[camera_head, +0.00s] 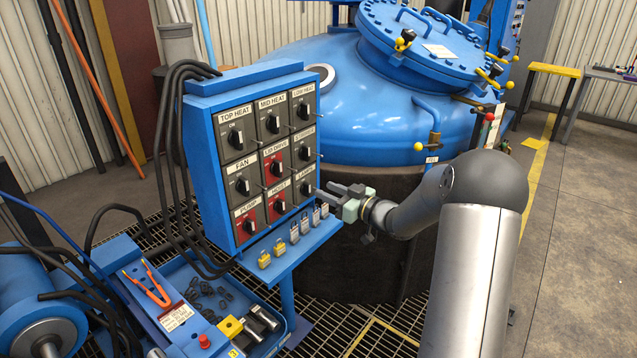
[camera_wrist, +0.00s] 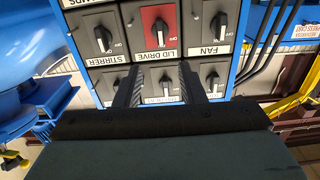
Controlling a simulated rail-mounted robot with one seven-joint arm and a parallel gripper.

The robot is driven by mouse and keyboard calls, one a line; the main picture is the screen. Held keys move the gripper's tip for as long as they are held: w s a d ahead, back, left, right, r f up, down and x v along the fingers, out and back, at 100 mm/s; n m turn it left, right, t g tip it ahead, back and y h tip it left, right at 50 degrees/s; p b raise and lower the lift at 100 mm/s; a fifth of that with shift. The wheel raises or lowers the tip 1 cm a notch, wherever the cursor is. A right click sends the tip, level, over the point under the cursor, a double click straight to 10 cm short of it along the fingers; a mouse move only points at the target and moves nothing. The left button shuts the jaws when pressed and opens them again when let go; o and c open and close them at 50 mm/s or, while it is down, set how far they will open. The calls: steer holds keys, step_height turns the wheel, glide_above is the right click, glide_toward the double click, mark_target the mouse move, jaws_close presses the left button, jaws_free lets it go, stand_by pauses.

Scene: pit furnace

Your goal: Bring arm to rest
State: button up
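My gripper (camera_head: 337,194) is in front of the lower right part of the blue control panel (camera_head: 217,179), with its fingers toward the panel face. In the wrist view the two dark fingers of my gripper (camera_wrist: 160,72) are apart, with nothing held between them. They overlap the row of knobs beside the lid drive switch (camera_wrist: 158,29); whether they touch the panel I cannot tell. The stirrer switch (camera_wrist: 103,38) and fan switch (camera_wrist: 220,25) show on either side. My arm reaches in from the lower right of the head view.
A tool tray (camera_head: 225,300) is at lower left. The floor at right (camera_head: 580,220) is clear.

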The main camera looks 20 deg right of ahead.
steer(key=s+a+f+m+g+h, duration=0.1)
steer(key=s+a+m+g+h, duration=0.1)
steer(key=s, duration=1.1)
steer(key=s+a+f+m+g+h, duration=0.1)
steer(key=s+a+g+h, duration=0.3)
steer(key=s, duration=1)
steer(key=s+a+f+m+g+h, duration=0.1)
steer(key=s+a+m+g+h, duration=0.2)
steer(key=s+g, duration=0.5)
steer(key=s+a+h, duration=0.1)
steer(key=s+a, duration=0.1)
steer(key=s, duration=0.3)
steer(key=shift+s+f, duration=0.2)
steer(key=shift+f, duration=0.05)
